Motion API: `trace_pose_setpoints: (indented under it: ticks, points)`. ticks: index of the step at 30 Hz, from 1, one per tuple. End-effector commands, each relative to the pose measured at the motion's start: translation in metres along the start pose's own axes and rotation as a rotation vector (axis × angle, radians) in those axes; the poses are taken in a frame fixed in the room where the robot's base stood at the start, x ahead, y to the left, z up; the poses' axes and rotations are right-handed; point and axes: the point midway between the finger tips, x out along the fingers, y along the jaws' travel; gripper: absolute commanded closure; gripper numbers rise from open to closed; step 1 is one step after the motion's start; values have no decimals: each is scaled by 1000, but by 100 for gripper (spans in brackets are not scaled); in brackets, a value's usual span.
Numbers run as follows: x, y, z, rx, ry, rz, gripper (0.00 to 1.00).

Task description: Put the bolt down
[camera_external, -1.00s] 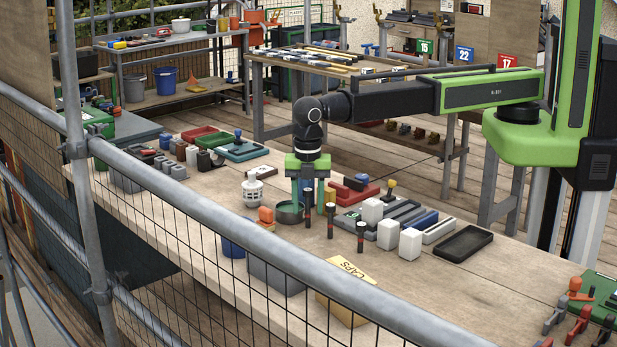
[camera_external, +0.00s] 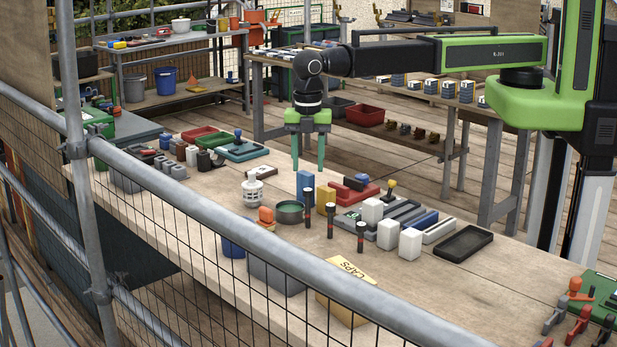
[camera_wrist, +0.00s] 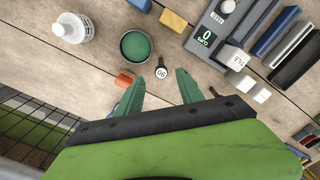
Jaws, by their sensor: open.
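In the wrist view the bolt head lies near the gap between the fingertips (camera_wrist: 160,85), clear of both.
A white bottle (camera_external: 252,190), an orange piece (camera_external: 266,215) and a yellow block (camera_external: 326,200) stand close by. White blocks (camera_external: 388,234) and a grey holder (camera_external: 350,222) are to the right, then a black tray (camera_external: 464,243). A scaffold rail (camera_external: 230,225) runs along the near side.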

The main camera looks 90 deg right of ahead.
Motion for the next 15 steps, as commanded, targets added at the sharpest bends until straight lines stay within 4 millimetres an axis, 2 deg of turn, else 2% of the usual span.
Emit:
trace_pose_setpoints:
  ticks: [2, 5, 6, 9, 12, 15]
  points:
    - [0, -6, 50, 140, -1, 0, 56]
    - [0, -23, 147, 474, -1, 0, 56]
    - [0, -34, 188, 631, -1, 0, 56]
    - [0, -68, 277, 1005, -1, 0, 56]
    - [0, -99, 336, 1296, -1, 0, 56]
    - [0, -117, 367, 1470, -1, 0, 56]
